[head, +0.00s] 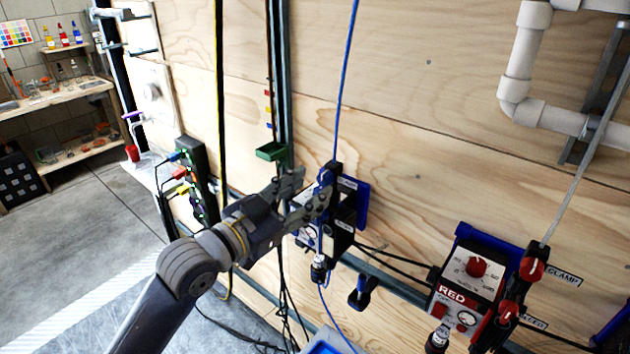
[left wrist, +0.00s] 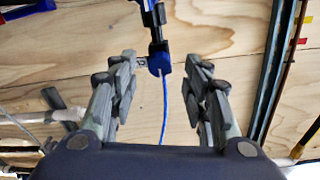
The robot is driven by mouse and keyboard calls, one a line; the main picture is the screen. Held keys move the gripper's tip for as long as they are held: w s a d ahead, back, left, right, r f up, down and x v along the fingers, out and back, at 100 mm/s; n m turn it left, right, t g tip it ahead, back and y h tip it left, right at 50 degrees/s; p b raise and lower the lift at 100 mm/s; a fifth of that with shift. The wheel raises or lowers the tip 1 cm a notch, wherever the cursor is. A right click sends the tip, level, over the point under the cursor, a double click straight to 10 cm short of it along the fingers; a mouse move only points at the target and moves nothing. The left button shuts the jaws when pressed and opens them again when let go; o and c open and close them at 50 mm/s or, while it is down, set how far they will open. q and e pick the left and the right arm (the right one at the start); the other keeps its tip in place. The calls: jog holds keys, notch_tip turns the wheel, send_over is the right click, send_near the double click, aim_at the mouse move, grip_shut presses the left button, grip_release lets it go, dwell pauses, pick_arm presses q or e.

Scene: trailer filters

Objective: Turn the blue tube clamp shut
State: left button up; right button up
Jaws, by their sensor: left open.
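The blue tube clamp (head: 327,174) sits on the blue tube (head: 346,75), in front of the wooden wall. My left gripper (head: 312,192) is close to it in the head view and partly hides the blue unit around it. In the left wrist view, the blue clamp knob (left wrist: 160,63) shows between and beyond the two spread fingers of the left gripper (left wrist: 162,76). The gripper is open and empty; I cannot tell whether a finger touches the knob. The blue tube (left wrist: 164,110) runs from the knob toward the palm. My right gripper is not in view.
A red unit (head: 467,285) with a red clamp (head: 531,269) stands to the right. A small green tray (head: 271,151) is on the wall just left of the clamp. A power strip (head: 195,170) with coloured plugs is further left. White pipes (head: 518,75) are at upper right.

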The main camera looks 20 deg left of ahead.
aim_at(325, 179)
pick_arm(q)
jog(key=shift+p+x, duration=0.3)
jog(key=shift+x, duration=1.1)
jog(key=shift+c, duration=0.6)
grip_shut()
